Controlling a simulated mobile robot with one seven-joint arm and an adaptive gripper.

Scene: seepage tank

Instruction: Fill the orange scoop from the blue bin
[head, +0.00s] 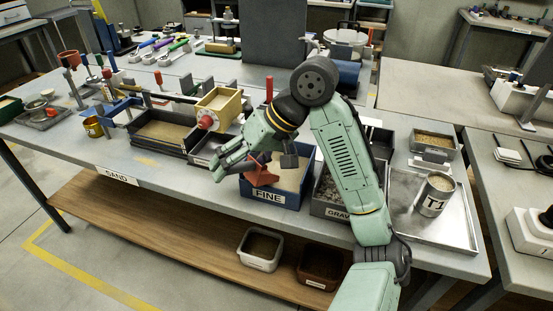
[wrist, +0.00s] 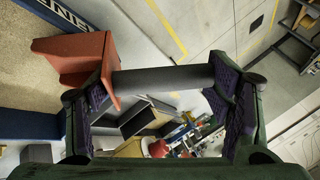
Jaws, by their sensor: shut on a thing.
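The orange scoop (head: 259,174) is at the left side of the blue bin (head: 268,196), which is labelled FINE and holds pale sand. My gripper (head: 246,160) is beside the bin's left part and shut on the scoop's dark grey handle. In the wrist view the handle (wrist: 160,80) lies between the purple finger pads, and the scoop (wrist: 80,58) is at the left, over the sand and wall of the blue bin (wrist: 30,124). Whether the scoop touches the sand is not clear. The inside of the scoop is hidden.
A grey GRAVEL bin (head: 335,211) stands right of the blue bin, partly behind my arm. A T1 can (head: 435,195) stands on a metal tray (head: 403,219) at the right. A dark sand-filled box (head: 165,133) is at the left. The front left tabletop is clear.

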